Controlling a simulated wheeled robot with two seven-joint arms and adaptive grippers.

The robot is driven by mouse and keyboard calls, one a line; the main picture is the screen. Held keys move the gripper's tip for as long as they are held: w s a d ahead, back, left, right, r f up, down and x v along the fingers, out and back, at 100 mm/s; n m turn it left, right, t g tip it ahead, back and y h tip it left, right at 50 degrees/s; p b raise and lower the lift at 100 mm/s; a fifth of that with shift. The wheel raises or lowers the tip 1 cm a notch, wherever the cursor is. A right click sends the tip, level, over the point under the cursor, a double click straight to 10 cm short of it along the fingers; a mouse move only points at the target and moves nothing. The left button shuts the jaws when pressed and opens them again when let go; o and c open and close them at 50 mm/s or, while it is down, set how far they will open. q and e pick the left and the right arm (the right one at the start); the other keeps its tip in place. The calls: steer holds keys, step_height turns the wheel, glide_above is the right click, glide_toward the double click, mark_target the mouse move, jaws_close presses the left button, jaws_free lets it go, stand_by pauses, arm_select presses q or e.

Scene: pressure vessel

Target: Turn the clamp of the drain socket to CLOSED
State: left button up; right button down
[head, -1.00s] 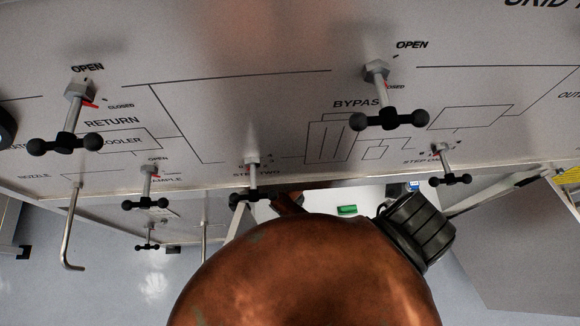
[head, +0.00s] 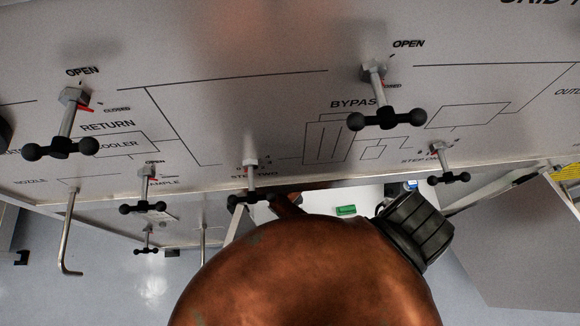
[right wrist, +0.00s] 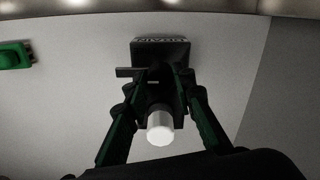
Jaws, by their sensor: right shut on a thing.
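The drain socket (right wrist: 160,50) is a dark block in the right wrist view, its DRAIN label upside down along the top edge. A short dark bar (right wrist: 128,72) sticks out to its left, and a white cylinder end (right wrist: 160,128) faces me below. My right gripper (right wrist: 161,82) has one dark, green-edged finger on each side of the dark clamp part at the socket and is shut on it. The fingers hide much of the clamp, and I cannot read its setting. My left gripper is in no view, and the head view does not clearly show the drain socket.
A green object (head: 346,210) lies beyond; a green fitting (right wrist: 14,56) shows in the wrist view.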

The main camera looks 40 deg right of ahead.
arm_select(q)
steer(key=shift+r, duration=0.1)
arm_select(e)
steer(key=shift+w, duration=0.1)
steer(key=shift+r+n+p, duration=0.2)
steer(key=shift+n+p, duration=0.4)
steer(key=shift+p, duration=0.1)
steer(key=shift+w+n+p, duration=0.1)
steer(key=shift+n+p, duration=0.8)
steer(key=shift+n, duration=0.3)
steer(key=n+p, duration=0.2)
steer(key=n, duration=0.2)
steer(key=shift+n, duration=0.3)
steer(key=n+p, duration=0.1)
steer(key=n, duration=0.3)
steer(key=shift+d+f+n, duration=0.1)
steer(key=shift+n, duration=0.2)
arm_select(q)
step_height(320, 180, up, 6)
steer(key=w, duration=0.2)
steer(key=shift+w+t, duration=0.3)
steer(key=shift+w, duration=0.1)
arm_select(e)
steer(key=n, duration=0.4)
steer(key=shift+w+n, duration=0.1)
steer(key=shift+n, duration=0.3)
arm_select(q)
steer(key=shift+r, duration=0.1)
arm_select(e)
steer(key=shift+n, duration=0.3)
